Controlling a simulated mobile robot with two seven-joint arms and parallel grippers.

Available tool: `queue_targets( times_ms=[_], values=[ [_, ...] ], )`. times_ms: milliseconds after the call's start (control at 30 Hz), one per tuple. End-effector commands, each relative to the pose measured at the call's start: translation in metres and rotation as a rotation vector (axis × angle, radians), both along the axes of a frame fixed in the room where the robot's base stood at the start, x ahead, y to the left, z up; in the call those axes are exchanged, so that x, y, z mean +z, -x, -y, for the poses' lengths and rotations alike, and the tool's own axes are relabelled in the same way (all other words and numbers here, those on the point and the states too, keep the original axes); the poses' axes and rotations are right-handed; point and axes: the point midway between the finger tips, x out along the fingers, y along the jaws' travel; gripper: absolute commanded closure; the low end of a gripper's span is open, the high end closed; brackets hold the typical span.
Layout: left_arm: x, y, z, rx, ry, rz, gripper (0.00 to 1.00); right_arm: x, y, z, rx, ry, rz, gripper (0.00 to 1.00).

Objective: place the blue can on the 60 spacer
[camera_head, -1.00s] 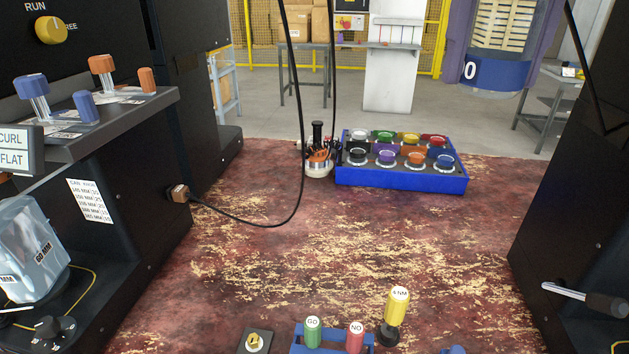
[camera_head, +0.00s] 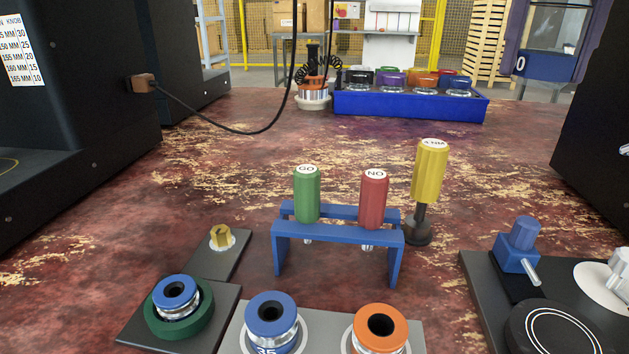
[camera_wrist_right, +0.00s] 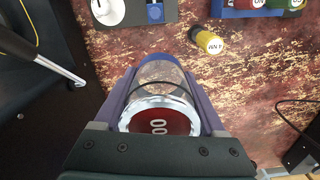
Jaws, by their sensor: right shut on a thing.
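My right gripper (camera_wrist_right: 160,84) shows in the right wrist view, its purple fingers shut on the sides of a shiny, mirror-like can (camera_wrist_right: 161,97). The can has a blue far end, and a silver rim around a red disc marked "00" faces the camera. It is held above the red-brown worktop. A block marked 60 MM, seen at the left earlier, is outside the current views.
A blue rack (camera_head: 338,234) holds green and red gauges; a yellow 4 NM tool (camera_head: 430,172) stands beside it. Blue and orange spools (camera_head: 380,327) sit on plates in front. A blue tray (camera_head: 410,104) stands at the back.

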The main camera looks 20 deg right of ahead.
Motion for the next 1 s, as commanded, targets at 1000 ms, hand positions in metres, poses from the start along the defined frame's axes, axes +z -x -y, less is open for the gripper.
queue_targets(
  times_ms=[1000],
  values=[
    [-0.075, 0.000, 0.001, 0.002, 0.003, 0.002, 0.19, -0.186, 0.002, 0.004, -0.013, -0.001, -0.004, 0.80]
  ],
)
